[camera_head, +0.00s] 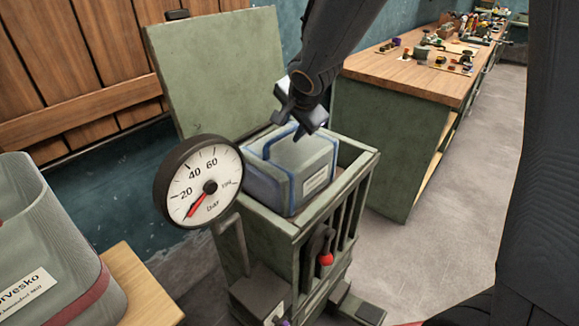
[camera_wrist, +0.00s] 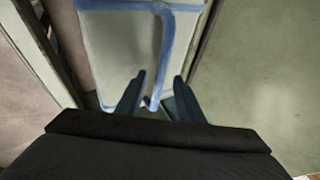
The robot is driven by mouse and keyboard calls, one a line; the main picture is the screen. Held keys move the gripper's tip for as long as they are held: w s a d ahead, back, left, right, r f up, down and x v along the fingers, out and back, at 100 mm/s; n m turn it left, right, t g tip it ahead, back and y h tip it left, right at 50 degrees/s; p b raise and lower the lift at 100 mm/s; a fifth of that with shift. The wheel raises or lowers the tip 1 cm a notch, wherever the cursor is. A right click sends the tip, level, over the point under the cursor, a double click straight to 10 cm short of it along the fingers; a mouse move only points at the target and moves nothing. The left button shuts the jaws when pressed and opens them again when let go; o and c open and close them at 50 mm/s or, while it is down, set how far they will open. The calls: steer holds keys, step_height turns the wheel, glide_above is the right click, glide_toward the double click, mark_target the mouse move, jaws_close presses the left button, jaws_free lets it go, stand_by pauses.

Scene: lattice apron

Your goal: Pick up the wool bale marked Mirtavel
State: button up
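A grey bale (camera_head: 305,165) with blue edges and a blue strap (camera_head: 275,145) sits in the open top of a green press (camera_head: 335,190). Its white label (camera_head: 315,182) is too small to read. My gripper (camera_head: 299,127) is over the bale's top, close to the strap. In the wrist view my gripper (camera_wrist: 160,88) has its two fingers apart, with the blue strap (camera_wrist: 168,50) running down between them; I cannot tell if they touch it. Another grey bale (camera_head: 45,235) with a dark red band stands at the left; its label (camera_head: 25,296) reads "...rvesko".
A pressure gauge (camera_head: 205,182) and a red-knobbed lever (camera_head: 325,258) are on the press's near side. Its raised green lid (camera_head: 215,65) stands behind. The left bale rests on a wooden surface (camera_head: 140,290). A cluttered workbench (camera_head: 415,75) is at the back right. The floor (camera_head: 450,210) there is clear.

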jaws_close()
stand_by(1.2)
steer(key=shift+r, duration=0.1)
